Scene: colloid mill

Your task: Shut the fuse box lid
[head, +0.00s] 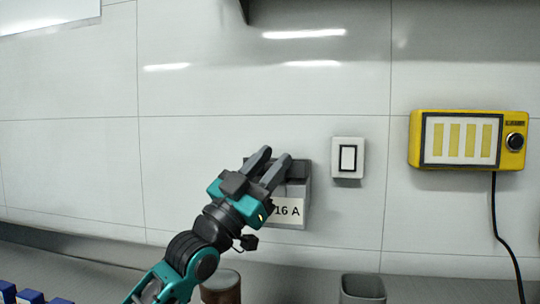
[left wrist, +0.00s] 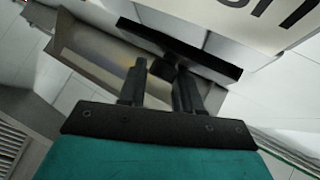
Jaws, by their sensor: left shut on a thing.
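The grey fuse box (head: 301,190) is on the wall in the middle of the head view, with a "16 A" label on its lower front. My left gripper (head: 270,156) is in front of it and hides its left part. In the left wrist view, the fingers (left wrist: 160,72) are shut on a small dark grip on the dark edge of the lid (left wrist: 205,54). A beige-grey recess of the box (left wrist: 95,45) shows beside the lid, so the lid looks at least partly open; its exact angle is hard to tell. My right gripper is not in view.
A white wall switch (head: 348,158) is close to the right of the box. A yellow panel with a black knob (head: 467,140) and hanging cable is farther right. A brown cylinder (head: 221,288) and a grey container (head: 362,289) stand below.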

